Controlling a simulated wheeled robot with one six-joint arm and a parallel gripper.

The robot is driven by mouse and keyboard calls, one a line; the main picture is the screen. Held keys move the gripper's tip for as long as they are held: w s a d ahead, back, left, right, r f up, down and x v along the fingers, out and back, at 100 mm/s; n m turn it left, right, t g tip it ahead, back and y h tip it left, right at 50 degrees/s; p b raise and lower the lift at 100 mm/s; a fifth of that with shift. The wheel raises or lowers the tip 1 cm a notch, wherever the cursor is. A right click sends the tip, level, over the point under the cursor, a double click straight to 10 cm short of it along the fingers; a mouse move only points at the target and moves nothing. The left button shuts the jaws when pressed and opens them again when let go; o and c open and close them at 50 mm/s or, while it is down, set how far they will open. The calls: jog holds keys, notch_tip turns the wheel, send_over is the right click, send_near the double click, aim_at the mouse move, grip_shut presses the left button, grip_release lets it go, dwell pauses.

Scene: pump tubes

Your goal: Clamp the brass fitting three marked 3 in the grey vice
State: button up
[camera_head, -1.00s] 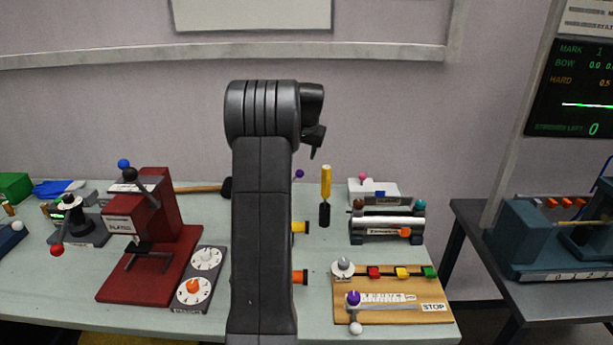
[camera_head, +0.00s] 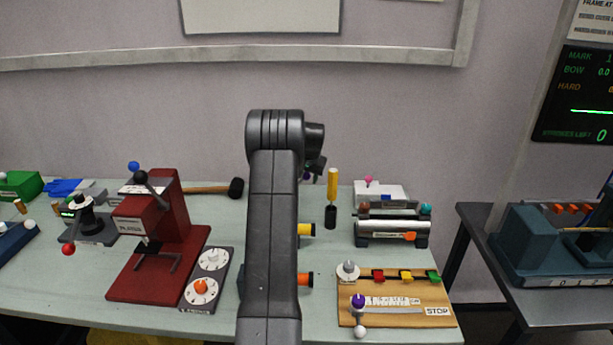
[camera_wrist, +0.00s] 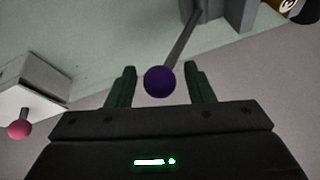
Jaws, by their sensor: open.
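In the wrist view a purple ball (camera_wrist: 159,82) on a grey lever (camera_wrist: 182,38) sits between the two green fingers of my gripper (camera_wrist: 160,72). The fingers are open, with a gap on both sides of the ball. The lever runs up to a grey body (camera_wrist: 236,12), perhaps the grey vice, cut off by the top edge. In the head view my gripper (camera_head: 315,166) is above the back of the bench, and my arm hides most of what lies behind it. A small brass-coloured cylinder (camera_head: 19,206) stands at the far left; I cannot read any mark on it.
A red press (camera_head: 165,225), a dial panel (camera_head: 206,280) and a hammer (camera_head: 212,189) are left of my arm. A yellow-handled tool (camera_head: 332,190), a white box (camera_head: 380,194), a silver roller (camera_head: 393,225) and a wooden STOP board (camera_head: 396,302) are on the right.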

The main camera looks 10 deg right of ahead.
grip_shut()
jog(key=shift+a, duration=0.15)
jog(key=shift+w+a+r+n+g+h+b, duration=0.2)
jog(key=shift+a+r+h, duration=0.1)
jog(key=shift+a+h, duration=0.25)
jog(key=shift+w+a+r+n+g+h+b, duration=0.15)
jog(key=shift+a+r+h, duration=0.1)
jog(key=shift+a+h, duration=0.25)
jog(key=shift+w+a+r+n+g+h+b, duration=0.15)
jog(key=shift+w+a+r+g+h+b, duration=0.1)
jog(key=shift+a+h+b, duration=0.4)
jog(key=shift+w+a+r+n+g+h+b, duration=0.15)
jog(key=shift+a+r+h+b, duration=0.2)
jog(key=shift+a+h, duration=0.5)
jog(key=shift+w+a+r+n+g+h+b, duration=0.15)
jog(key=shift+a+h+b, duration=0.4)
jog(key=shift+h, duration=0.4)
